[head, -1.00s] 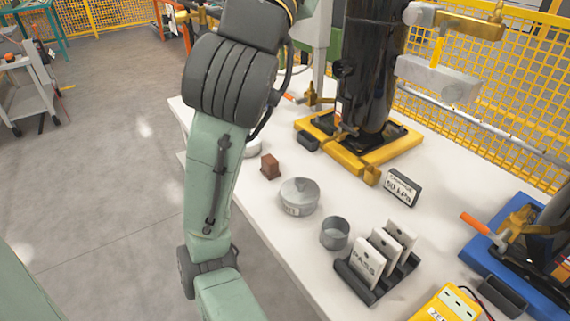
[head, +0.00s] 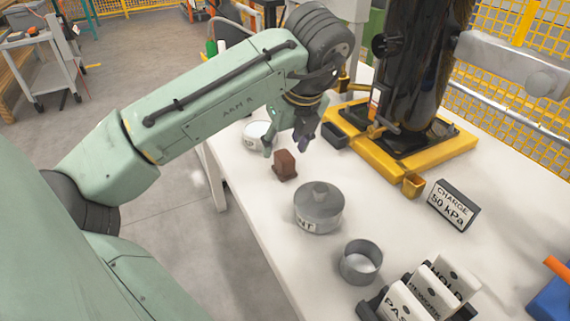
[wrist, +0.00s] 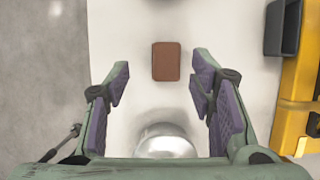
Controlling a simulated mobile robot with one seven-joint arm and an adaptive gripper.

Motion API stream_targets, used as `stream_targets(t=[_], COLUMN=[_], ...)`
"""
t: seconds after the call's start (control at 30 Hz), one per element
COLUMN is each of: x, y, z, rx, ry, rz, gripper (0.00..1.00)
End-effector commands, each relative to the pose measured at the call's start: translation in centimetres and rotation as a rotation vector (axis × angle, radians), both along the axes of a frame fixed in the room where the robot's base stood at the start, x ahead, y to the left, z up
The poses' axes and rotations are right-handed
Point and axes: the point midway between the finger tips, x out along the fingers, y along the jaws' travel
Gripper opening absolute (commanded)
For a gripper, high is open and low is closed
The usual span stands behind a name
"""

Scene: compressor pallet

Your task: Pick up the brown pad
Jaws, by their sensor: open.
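The brown pad (head: 285,165) is a small brown block standing on the white table, left of the lidded grey pot. In the wrist view the brown pad (wrist: 166,61) lies ahead of the fingertips, roughly centred between them. My gripper (head: 285,143) is open and empty, just above and behind the brown pad in the head view. In the wrist view my gripper (wrist: 160,80) shows both purple-lined fingers spread wide, and the pad is not between them.
The lidded pot (head: 319,208), an open grey cup (head: 360,262) and a card rack (head: 425,295) stand nearer. A yellow base (head: 400,155) with a black cylinder (head: 420,65) and a dark bin (head: 334,135) are to the right.

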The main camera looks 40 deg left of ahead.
Motion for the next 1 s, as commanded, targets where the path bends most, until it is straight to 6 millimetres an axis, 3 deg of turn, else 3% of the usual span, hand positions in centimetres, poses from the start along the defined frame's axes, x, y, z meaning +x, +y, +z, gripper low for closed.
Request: stream_targets(t=[0.43,0.73,1.0], x=[1.2,1.3,1.3], y=[1.1,1.2,1.2], z=[-4.9,-5.3,-5.3], rx=[0.0,0.001,0.002], ry=[-0.002,-0.005,-0.004], rz=[0.001,-0.001,0.0], gripper=[0.5,0.49,0.31])
